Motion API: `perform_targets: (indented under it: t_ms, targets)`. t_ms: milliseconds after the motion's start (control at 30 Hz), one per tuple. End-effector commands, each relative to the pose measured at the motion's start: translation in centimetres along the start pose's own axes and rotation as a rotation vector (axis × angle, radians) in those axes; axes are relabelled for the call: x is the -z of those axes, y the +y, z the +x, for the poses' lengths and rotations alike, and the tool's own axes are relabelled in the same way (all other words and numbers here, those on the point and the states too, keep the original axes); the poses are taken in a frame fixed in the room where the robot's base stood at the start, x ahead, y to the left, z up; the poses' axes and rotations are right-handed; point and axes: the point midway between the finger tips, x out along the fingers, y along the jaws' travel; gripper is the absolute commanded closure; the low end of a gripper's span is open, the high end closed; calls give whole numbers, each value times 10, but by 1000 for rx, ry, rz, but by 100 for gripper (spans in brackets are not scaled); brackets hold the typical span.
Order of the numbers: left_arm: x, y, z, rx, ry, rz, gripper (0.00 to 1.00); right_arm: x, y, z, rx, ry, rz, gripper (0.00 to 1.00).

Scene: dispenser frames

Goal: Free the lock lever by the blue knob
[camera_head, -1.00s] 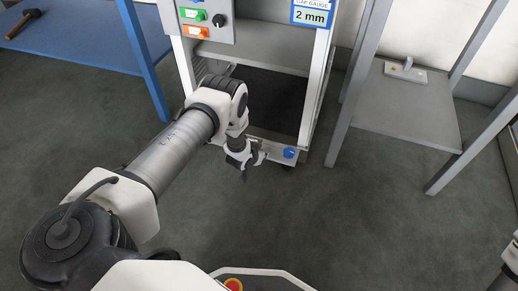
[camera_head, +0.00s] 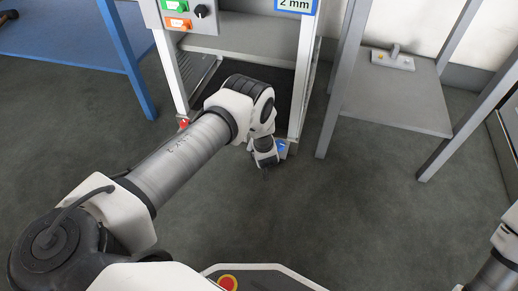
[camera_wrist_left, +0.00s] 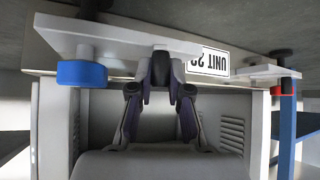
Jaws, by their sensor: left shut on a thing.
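The blue knob (camera_head: 281,146) is at the low front right corner of the frame, partly behind my left gripper. In the left wrist view the blue knob (camera_wrist_left: 82,74) is on a grey plate (camera_wrist_left: 110,38), left of my fingers. The fingers hide most of that lever. In the head view the left gripper (camera_head: 265,160) is low, just beside the blue knob. My right gripper is out of view.
A red knob (camera_head: 183,124) is at the frame's left corner; it also shows in the wrist view (camera_wrist_left: 280,91). A UNIT label (camera_wrist_left: 207,60) is near my fingers. A blue table (camera_head: 60,50) stands left, a grey stand (camera_head: 395,100) right. The floor in front is clear.

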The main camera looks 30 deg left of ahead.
Motion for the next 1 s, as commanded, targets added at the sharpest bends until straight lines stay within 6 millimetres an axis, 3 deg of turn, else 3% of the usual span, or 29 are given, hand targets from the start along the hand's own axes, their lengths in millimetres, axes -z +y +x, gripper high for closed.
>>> perform_targets:
  t_ms: [333,367,433,767,867,1000]
  targets:
    - [2,1,0,1,3,-4,100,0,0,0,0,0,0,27]
    - [2,1,0,1,3,-4,79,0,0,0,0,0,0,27]
    - [2,1,0,1,3,-4,57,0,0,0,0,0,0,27]
    - [1,1,-2,1,1,-3,57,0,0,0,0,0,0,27]
    - [1,1,-11,1,0,-1,57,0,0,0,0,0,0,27]
    - [1,2,-42,0,0,1,57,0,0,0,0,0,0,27]
